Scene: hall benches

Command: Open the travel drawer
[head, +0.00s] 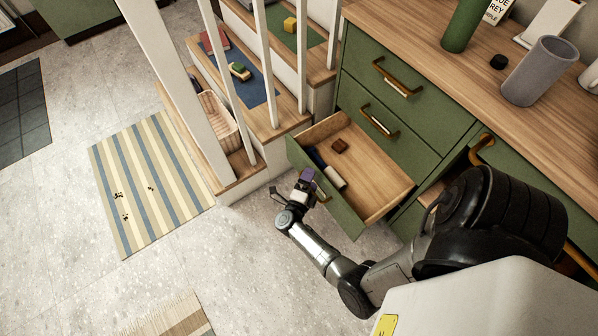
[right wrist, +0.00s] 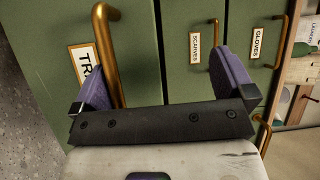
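The travel drawer (head: 375,176) is the lowest green drawer of the cabinet, pulled well out. A small brown block (head: 340,146) and a dark blue and white object (head: 328,170) lie in it. In the right wrist view its label (right wrist: 83,64) shows only "TR". Its brass handle (right wrist: 107,45) stands just inside my left-hand purple finger. My right gripper (head: 306,184) is at the drawer's front; the wrist view shows its fingers (right wrist: 160,75) wide apart, with a gap between the handle and the right-hand finger. My left gripper is out of view.
Drawers labelled scarves (right wrist: 195,47) and gloves (right wrist: 258,42) are shut above. The wooden counter (head: 430,45) holds a green cylinder (head: 466,22) and a grey cup (head: 540,70). White stair balusters (head: 263,70) stand beside the cabinet. Floor near the striped rug (head: 150,185) is clear.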

